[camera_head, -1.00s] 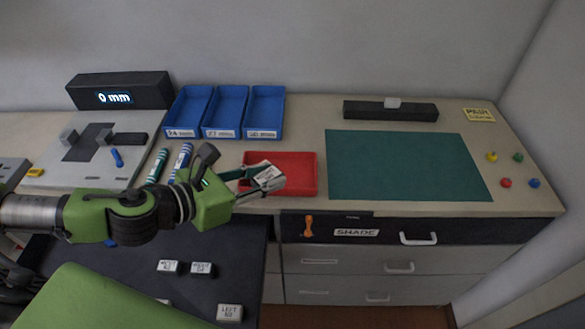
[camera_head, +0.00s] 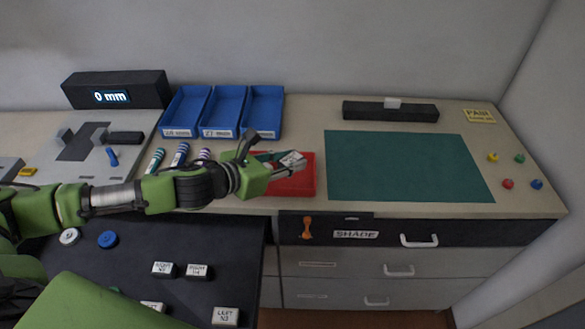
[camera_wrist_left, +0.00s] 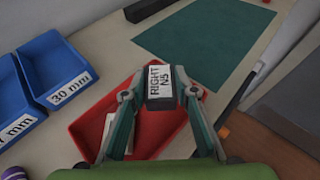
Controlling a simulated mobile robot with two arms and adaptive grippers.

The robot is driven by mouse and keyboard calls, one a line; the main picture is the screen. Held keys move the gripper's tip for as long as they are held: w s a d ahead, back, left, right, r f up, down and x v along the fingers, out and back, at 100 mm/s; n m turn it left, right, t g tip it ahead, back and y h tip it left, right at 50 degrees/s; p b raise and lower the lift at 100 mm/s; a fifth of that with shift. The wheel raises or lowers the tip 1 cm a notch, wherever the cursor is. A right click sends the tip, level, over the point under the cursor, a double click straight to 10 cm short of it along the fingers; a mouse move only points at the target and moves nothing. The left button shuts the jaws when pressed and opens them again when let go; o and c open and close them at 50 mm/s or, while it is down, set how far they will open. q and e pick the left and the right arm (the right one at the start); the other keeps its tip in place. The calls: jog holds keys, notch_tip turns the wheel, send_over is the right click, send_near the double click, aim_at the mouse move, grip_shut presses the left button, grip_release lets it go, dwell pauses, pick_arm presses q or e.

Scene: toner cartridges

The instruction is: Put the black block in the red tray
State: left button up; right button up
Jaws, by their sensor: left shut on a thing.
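My left gripper (camera_head: 284,163) is shut on a black block (camera_head: 293,158) with a white label on top. In the left wrist view the block (camera_wrist_left: 159,82) sits between the fingertips (camera_wrist_left: 160,94), and its label reads "RIGHT N5". The gripper holds it above the red tray (camera_head: 307,184), near the tray's right side in the head view. The tray's rim (camera_wrist_left: 92,113) shows in the wrist view, with a pale patch inside, partly behind a finger. My arm and gripper hide the tray's left part in the head view. My right gripper is not in view.
Blue bins (camera_head: 263,112) stand behind the red tray, and markers (camera_head: 180,155) lie to its left. A green mat (camera_head: 405,168) is to the right, with a long black bar (camera_head: 390,111) behind it. Several labelled blocks (camera_head: 226,316) lie on the dark surface in front.

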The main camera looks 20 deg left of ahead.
aim_at(293, 178)
pick_arm(q)
jog(key=shift+w+d+f, duration=0.15)
jog(key=shift+w+f, duration=0.65)
jog(key=shift+f, duration=0.15)
notch_tip(293, 178, down, 3)
jog(key=shift+w+f, duration=0.1)
jog(key=shift+f, duration=0.05)
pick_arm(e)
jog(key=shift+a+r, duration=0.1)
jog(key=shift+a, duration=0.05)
pick_arm(q)
jog(key=shift+f, duration=0.1)
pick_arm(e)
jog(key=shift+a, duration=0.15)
pick_arm(q)
jog(key=o, duration=0.7)
jog(key=shift+c, duration=0.2)
jog(key=shift+o, duration=0.3)
